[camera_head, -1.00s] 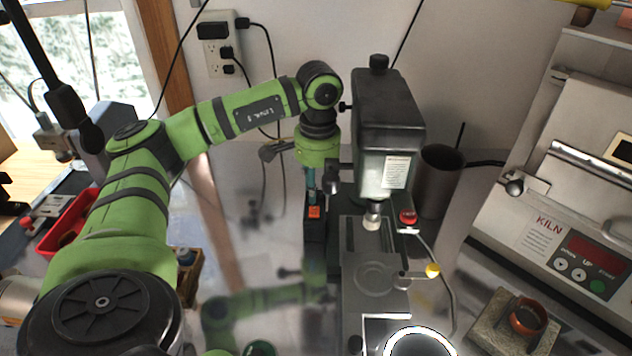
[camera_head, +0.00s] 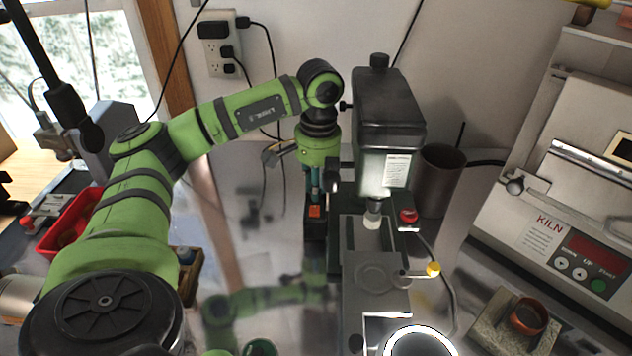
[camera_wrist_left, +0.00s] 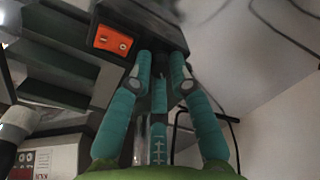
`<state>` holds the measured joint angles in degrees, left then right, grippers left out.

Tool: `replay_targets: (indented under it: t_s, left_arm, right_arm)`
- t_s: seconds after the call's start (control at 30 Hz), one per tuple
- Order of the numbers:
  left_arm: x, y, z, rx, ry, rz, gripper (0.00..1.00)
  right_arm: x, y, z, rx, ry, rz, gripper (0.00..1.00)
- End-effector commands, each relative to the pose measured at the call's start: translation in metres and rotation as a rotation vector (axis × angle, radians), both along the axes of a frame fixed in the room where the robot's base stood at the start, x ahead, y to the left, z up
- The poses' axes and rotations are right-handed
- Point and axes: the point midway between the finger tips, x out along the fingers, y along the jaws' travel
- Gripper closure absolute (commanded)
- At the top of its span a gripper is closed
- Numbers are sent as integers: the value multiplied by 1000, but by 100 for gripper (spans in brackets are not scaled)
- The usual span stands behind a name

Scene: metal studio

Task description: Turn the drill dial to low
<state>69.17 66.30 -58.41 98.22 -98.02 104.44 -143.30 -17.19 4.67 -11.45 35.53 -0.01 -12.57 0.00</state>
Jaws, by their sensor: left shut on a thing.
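The drill press (camera_head: 388,112) stands upright at the middle, with a dark green head and a pale chuck (camera_head: 373,216) above its bed (camera_head: 378,272). A black box with an orange switch panel (camera_head: 315,211) sits at its left side; the panel also shows in the left wrist view (camera_wrist_left: 113,40). My left gripper (camera_head: 314,190) points down at this box. Its teal fingers (camera_wrist_left: 162,62) are shut at the box's edge on a small dark part, which I take to be the drill dial. The fingers hide most of it, and I cannot read its setting. My right gripper is not in view.
A red button (camera_head: 408,216) and a yellow-tipped lever (camera_head: 432,270) are on the press's right side. A dark cylinder (camera_head: 440,180) stands behind it. The kiln (camera_head: 555,235) fills the right. A red tray (camera_head: 68,225) lies left, beyond my arm.

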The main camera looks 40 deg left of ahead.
Motion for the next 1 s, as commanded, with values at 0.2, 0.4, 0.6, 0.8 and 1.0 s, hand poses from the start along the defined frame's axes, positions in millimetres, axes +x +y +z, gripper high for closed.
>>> replay_targets:
  t_s: [0.2, 0.4, 0.6, 0.8, 1.0]
  left_arm:
    - [0, 0, -1, 0, 1, 205, 100]
    - [0, 0, 0, 1, 0, 395, 100]
    - [0, 0, 0, 1, 0, 582, 100]
    - [1, 0, 0, -1, -1, 754, 100]
    - [1, 1, 0, 1, -1, 887, 100]
  right_arm:
    - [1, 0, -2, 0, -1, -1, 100]
    - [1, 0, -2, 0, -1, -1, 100]
    - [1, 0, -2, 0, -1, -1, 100]
    - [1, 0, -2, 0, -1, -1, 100]
    - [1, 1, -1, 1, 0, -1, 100]
